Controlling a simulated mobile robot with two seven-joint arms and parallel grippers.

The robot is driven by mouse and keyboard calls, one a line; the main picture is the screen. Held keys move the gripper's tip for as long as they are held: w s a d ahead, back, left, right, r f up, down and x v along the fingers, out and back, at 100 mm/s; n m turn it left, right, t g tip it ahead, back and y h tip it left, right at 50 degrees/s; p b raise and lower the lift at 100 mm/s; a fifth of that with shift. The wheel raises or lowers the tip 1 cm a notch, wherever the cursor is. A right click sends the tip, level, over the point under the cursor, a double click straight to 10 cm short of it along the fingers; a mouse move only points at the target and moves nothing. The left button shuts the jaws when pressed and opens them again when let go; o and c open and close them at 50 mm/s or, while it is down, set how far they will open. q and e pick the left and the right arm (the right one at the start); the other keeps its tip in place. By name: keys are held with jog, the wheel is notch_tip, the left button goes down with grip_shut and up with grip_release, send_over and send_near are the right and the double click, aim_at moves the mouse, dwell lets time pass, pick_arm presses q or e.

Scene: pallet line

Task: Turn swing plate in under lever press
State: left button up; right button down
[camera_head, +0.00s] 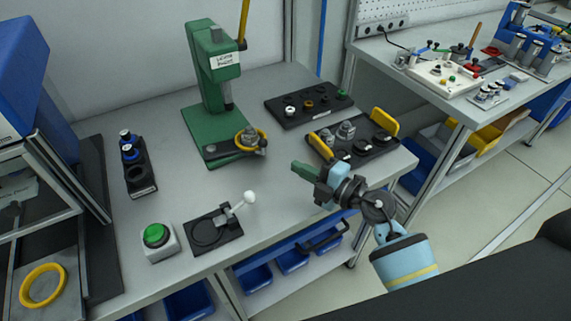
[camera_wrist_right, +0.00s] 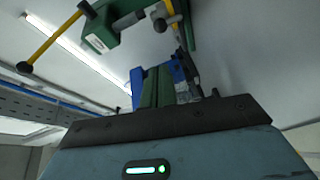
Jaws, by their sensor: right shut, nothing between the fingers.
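The green lever press (camera_head: 208,90) stands at the back of the table, with its ram (camera_head: 228,103) raised above the green base. Its yellow lever (camera_head: 244,20) points up; the lever also shows in the right wrist view (camera_wrist_right: 52,42). The swing plate (camera_head: 240,146), with a yellow rim and a metal part on it, sits at the right of the base, to the side of the ram. A dark knob (camera_head: 263,143) sits at its right edge. My right gripper (camera_head: 296,167) is shut and empty, to the right of the knob and apart from it. My left gripper is out of view.
A black tray (camera_head: 335,122) and a yellow-handled tray (camera_head: 378,150) stand behind and right of my gripper. A small toggle fixture (camera_head: 232,232), green button (camera_head: 155,235) and bottle rack (camera_head: 140,178) are at the front and left. The table between press and fixture is clear.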

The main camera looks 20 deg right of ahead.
jog(key=shift+s+d, duration=0.25)
jog(key=shift+d, duration=0.15)
